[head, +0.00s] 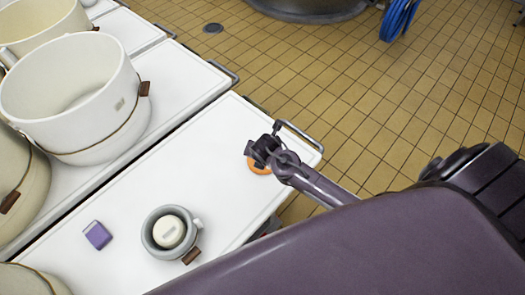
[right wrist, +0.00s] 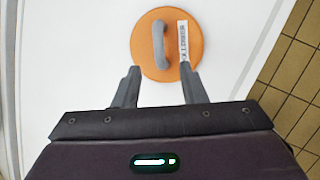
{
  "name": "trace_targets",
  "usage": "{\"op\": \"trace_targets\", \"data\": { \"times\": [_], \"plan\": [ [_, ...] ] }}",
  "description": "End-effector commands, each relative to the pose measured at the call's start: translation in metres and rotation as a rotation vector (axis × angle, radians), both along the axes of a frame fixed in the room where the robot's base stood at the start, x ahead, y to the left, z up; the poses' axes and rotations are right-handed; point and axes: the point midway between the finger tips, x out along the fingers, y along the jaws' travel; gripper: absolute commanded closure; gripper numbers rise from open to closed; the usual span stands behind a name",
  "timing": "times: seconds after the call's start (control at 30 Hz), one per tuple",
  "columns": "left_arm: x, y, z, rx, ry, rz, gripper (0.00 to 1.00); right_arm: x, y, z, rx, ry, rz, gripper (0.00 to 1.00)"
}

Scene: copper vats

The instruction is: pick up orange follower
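The orange follower is a round orange disc with a grey handle and a white label; it lies on the white table top in the right wrist view (right wrist: 145,62). In the head view the orange follower (head: 260,168) is mostly hidden behind my right gripper (head: 263,152). In the right wrist view my right gripper (right wrist: 160,80) is open, with its two grey fingers apart and pointing toward the disc. The handle stands ahead of the gap between the fingertips, with nothing held. My left gripper is not in view.
A grey pot (head: 151,243) with a cream lid inside and a purple block (head: 98,236) stand on the same white table (head: 215,150). Large cream vats (head: 75,100) stand at the left. A metal rail edges the table, with tiled floor (head: 370,90) beyond.

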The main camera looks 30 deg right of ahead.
Motion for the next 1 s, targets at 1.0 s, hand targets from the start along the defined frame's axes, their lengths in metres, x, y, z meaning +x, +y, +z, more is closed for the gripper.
{"op": "trace_targets", "data": {
  "times": [1.0],
  "plan": [
    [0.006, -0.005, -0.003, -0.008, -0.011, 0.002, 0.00, 0.021, -0.012, -0.038, 0.002, 0.000, -0.002, 1.00]
  ]
}}
